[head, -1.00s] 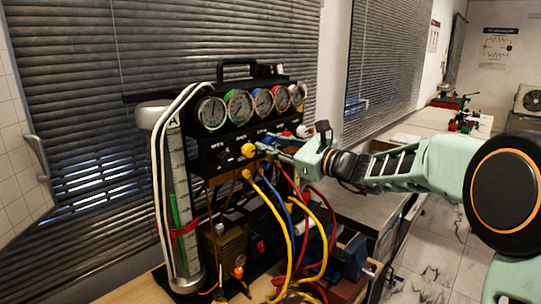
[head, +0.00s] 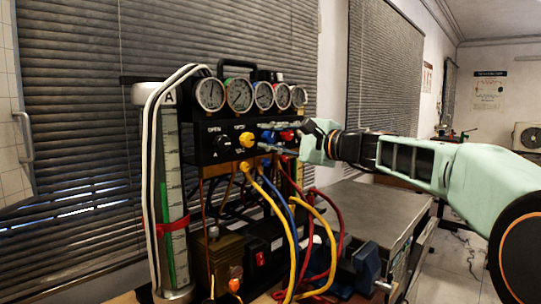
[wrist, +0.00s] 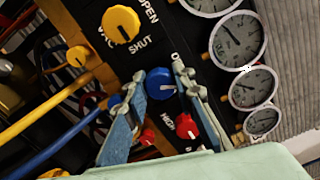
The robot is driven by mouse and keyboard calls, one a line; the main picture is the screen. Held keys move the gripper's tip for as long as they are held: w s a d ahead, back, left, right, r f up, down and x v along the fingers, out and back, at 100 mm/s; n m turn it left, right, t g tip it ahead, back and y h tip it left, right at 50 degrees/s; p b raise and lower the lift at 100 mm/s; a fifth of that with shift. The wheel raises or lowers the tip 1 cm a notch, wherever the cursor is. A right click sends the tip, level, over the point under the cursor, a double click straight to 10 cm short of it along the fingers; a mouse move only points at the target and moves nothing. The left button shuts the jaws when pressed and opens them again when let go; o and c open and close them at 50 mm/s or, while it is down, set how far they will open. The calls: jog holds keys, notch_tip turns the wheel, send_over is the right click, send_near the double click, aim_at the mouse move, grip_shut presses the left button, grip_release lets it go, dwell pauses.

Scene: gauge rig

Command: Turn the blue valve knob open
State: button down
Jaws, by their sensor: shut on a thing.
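The blue valve knob (wrist: 160,83) is on the dark front panel, between the yellow knob and the red knob. It also shows small in the head view (head: 267,136), partly hidden by my fingers. My gripper (wrist: 159,72) reaches in from the right in the head view, with one finger on each side of the blue knob, shut on it. The white pointer mark on the knob's face is seen between the fingers. The lettering around this knob is mostly hidden by my fingers.
A yellow knob (wrist: 121,24) marked OPEN and SHUT and a red knob (wrist: 187,124) flank it closely. A row of gauges (head: 239,94) stands above. Yellow, blue and red hoses (head: 290,230) hang below the panel. A grey bench (head: 370,212) lies to the right.

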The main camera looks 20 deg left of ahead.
jog(key=n+b, duration=0.4)
jog(key=shift+f+n, duration=0.1)
jog(key=shift+n, duration=0.3)
dwell(0.4)
jog(key=c, duration=1.6)
grip_release()
jog(key=v, duration=1.2)
jog(key=shift+d+b, duration=0.1)
jog(key=shift+b, duration=0.2)
